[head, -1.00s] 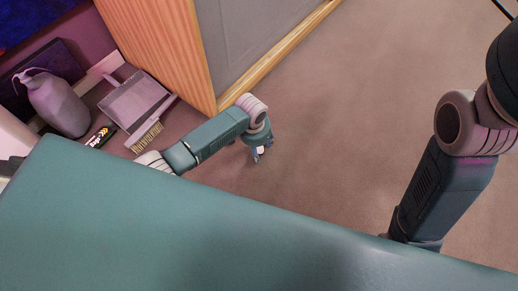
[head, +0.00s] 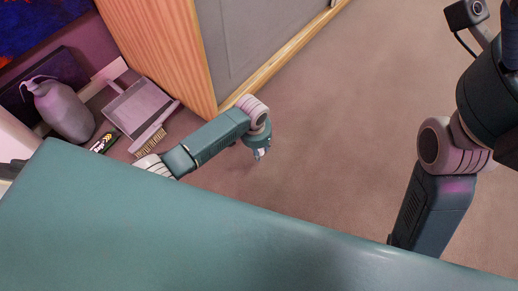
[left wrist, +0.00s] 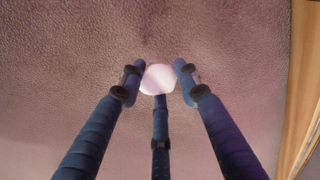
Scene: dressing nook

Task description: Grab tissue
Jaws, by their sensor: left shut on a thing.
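My left gripper (head: 261,155) hangs above the brown floor in front of the wooden cabinet in the head view. In the left wrist view its three dark blue fingers (left wrist: 158,88) close around a small, pale pinkish-white tissue (left wrist: 158,77). The tissue shows between the fingertips with floor behind it; its underside is hidden. In the head view only a small light patch of it shows at the fingertips. My right arm is at the right of the head view, but its fingers are not visible.
A wooden cabinet (head: 165,50) with a grey panel stands beside my left arm. A grey dustpan (head: 137,105), a brush (head: 152,141), a pump bottle (head: 65,108) and a black packet (head: 103,139) are at the left. The carpeted floor (head: 350,130) between my arms is clear.

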